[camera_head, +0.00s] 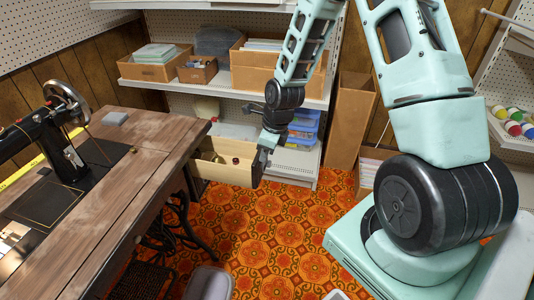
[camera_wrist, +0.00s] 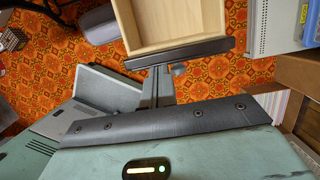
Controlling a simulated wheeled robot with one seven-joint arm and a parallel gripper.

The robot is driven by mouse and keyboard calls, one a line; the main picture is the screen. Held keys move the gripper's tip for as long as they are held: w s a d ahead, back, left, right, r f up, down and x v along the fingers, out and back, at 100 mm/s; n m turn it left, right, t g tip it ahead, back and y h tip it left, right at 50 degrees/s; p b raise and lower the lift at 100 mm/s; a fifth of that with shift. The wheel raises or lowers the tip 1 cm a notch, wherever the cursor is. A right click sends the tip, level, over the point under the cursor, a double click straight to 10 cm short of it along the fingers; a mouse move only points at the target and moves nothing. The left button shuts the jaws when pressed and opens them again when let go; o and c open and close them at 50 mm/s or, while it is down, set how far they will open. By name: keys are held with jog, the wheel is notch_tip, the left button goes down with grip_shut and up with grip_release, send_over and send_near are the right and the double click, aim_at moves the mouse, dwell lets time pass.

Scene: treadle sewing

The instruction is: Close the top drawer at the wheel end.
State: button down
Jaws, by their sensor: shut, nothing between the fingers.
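The top drawer (camera_head: 225,173) at the wheel end is pulled out from under the table's far right corner. It is a pale wooden box with a few small dark items inside. The wrist view shows its pale inside (camera_wrist: 165,22) and the dark front (camera_wrist: 205,48), with a small knob below the front's middle. My gripper (camera_head: 264,152) is at the outer side of the drawer front. In the wrist view, my shut, empty fingers (camera_wrist: 158,72) point at the front near the knob. I cannot tell whether they touch it. The hand wheel (camera_head: 68,102) stands on the sewing machine above the table.
The wooden table (camera_head: 120,190) fills the left, with an iron treadle frame (camera_head: 170,235) below. Shelves with boxes (camera_head: 155,66) and blue bins (camera_head: 303,128) stand behind the drawer. Orange patterned floor (camera_head: 285,240) is open in the middle.

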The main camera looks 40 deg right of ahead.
jog(key=w+a+p, duration=0.3)
jog(key=w+a, duration=0.8)
jog(key=w, duration=0.3)
jog(key=shift+w+p, duration=0.2)
jog(key=shift+p, duration=0.2)
